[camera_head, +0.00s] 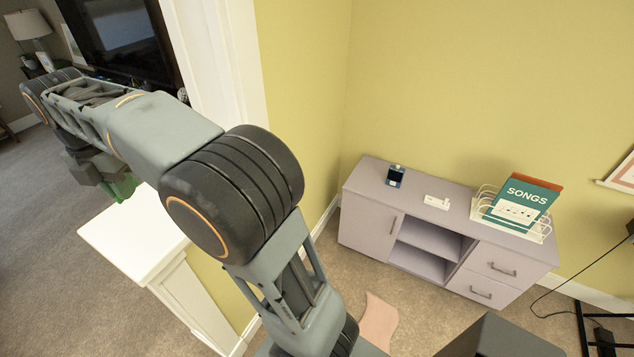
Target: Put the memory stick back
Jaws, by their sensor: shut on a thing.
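My gripper (97,172) is at the left, at the end of my stretched arm, near the far edge of the white ledge. It is shut on a green thing (124,187), which shows just beside and below the fingers. My gripper and arm hide part of it, so I cannot tell whether it is the memory stick. On the lilac cabinet (365,178) at the right stand a small dark blue device (396,175) and a small flat white piece (437,202). Both are far from my gripper.
A white wire rack (484,205) holds a green SONGS book (522,203) on the cabinet's right end. The white ledge (130,235) tops a low wall below my arm. A pink sheet (378,322) lies on the carpet. A cable runs at the right.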

